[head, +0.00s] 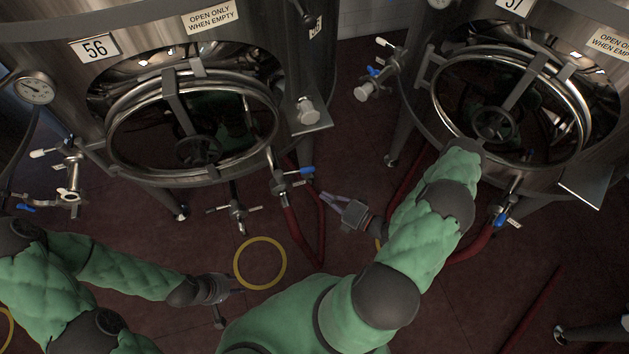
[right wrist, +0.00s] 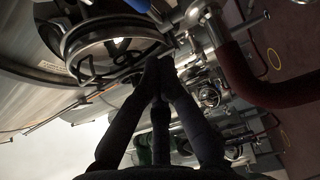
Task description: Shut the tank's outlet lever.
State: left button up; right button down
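Tank 56 (head: 255,60) stands at the left, tank 57 (head: 420,100) at the right. Below tank 56, an outlet valve with a blue lever (head: 300,171) joins a red hose (head: 296,225). A blue lever also shows at the top of the right wrist view (right wrist: 125,4). Tank 57 has a similar blue lever (head: 500,218) low down. My right gripper (head: 328,197) is just below and right of tank 56's outlet lever, apart from it. Its fingertips meet in the right wrist view, with nothing seen between them. My left gripper (head: 232,304) is low at the left, fingers spread and empty.
Side valves with blue handles (head: 374,71) stick out from both tanks. A drain fitting (head: 237,210) hangs under tank 56. A yellow ring (head: 260,263) lies on the dark red floor near my left gripper. Red hoses run across the floor.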

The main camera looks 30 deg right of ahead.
send_near(297, 171)
jog(key=a+f, duration=0.1)
jog(key=a, duration=0.1)
jog(key=w, duration=0.1)
jog(key=w+d+b, duration=0.1)
jog(key=w, duration=0.1)
jog(key=shift+w+f, duration=0.15)
jog(key=shift+w, duration=0.15)
jog(key=shift+d, duration=0.1)
